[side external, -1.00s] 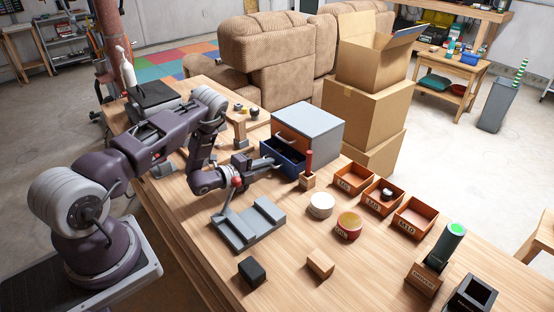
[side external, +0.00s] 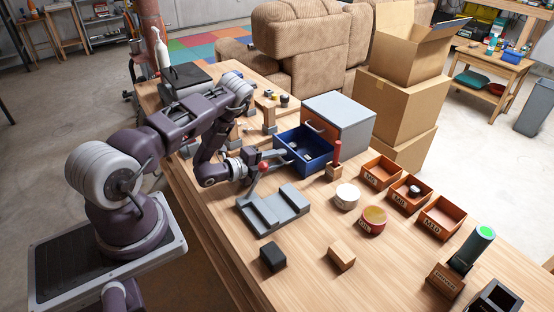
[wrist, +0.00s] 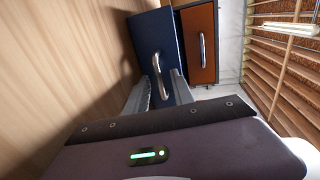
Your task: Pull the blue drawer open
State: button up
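The blue drawer (side external: 308,165) stands pulled out from the grey cabinet (side external: 345,112), its inside in view from above. In the wrist view its dark blue front (wrist: 158,38) carries a curved silver handle (wrist: 157,75). My gripper (wrist: 161,82) has one finger on each side of this handle and looks shut on it; the exact contact is hard to see. In the side view my gripper (side external: 277,158) is at the drawer's front, with the handle largely hidden by the fingers.
An orange-brown drawer front (wrist: 201,45) is beside the blue one. A grey fixture (side external: 275,210) lies in front of the gripper. A red-handled tool in a wooden block (side external: 334,171) stands close to the drawer's right. Small bins (side external: 381,172) are farther right.

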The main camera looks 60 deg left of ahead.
jog(key=v, duration=0.6)
jog(key=shift+s+a, duration=0.15)
jog(key=shift+s+r, duration=0.1)
jog(key=shift+s, duration=0.3)
